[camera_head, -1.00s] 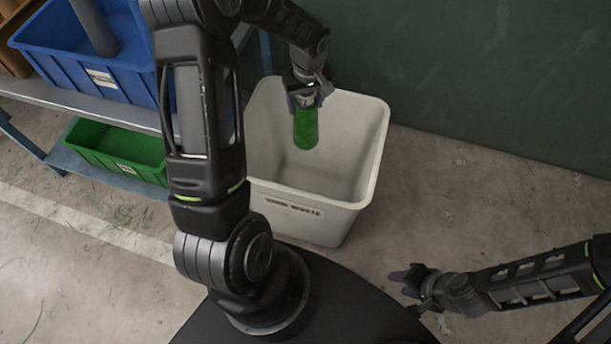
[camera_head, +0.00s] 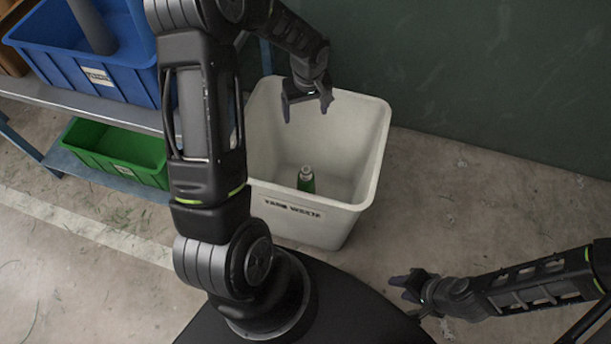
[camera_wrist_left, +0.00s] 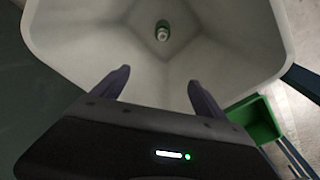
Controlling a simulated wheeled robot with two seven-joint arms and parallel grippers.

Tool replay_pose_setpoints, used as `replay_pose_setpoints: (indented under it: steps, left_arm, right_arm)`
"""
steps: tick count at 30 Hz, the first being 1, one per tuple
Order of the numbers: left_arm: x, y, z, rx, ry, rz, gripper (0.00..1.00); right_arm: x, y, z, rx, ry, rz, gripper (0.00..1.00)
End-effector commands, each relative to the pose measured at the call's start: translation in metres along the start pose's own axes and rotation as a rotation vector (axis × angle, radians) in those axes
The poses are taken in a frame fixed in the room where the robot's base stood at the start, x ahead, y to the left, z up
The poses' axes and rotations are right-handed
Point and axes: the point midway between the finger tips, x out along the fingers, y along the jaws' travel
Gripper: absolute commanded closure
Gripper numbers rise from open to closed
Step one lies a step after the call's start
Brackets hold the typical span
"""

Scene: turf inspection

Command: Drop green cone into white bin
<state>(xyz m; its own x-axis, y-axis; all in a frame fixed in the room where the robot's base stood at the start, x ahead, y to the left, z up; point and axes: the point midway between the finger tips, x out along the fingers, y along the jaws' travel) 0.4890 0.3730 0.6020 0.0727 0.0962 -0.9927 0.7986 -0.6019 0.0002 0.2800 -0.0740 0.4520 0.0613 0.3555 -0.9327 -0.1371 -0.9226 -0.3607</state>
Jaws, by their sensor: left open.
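The green cone (camera_head: 307,184) is inside the white bin (camera_head: 372,140), low down near the front wall, with a pale tip pointing up. It also shows in the left wrist view (camera_wrist_left: 162,33), down in the white bin (camera_wrist_left: 75,40). My left gripper (camera_head: 307,112) is open and empty above the back part of the bin, apart from the cone. Its two spread fingers also show in the left wrist view (camera_wrist_left: 157,92). My right gripper (camera_head: 400,283) is low at the right, outside the bin, and seems empty; its finger spacing is unclear.
A blue bin (camera_head: 120,78) stands on a grey shelf (camera_head: 60,90) at the left, with a green bin (camera_head: 118,150) on the level below. A dark green wall (camera_head: 470,70) rises behind. The floor right of the white bin is clear.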

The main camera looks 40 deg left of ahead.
Motion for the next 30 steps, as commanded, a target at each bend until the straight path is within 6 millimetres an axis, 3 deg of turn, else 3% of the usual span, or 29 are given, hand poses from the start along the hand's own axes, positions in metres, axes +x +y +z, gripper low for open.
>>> replay_pose_setpoints:
  steps: [10,22,30]
  left_arm:
    - [-0.006,0.0,0.0,0.0,0.001,0.0,0.17]
    - [-0.066,0.001,-0.001,0.0,0.003,0.003,0.17]
    - [-0.078,0.0,0.0,0.0,0.0,0.0,0.17]
  right_arm:
    - [-0.001,0.0,0.0,0.0,0.0,0.0,0.64]
    - [-0.007,-0.003,0.0,0.0,0.0,0.0,0.64]
    - [-0.008,-0.003,0.0,0.0,0.0,0.0,0.64]
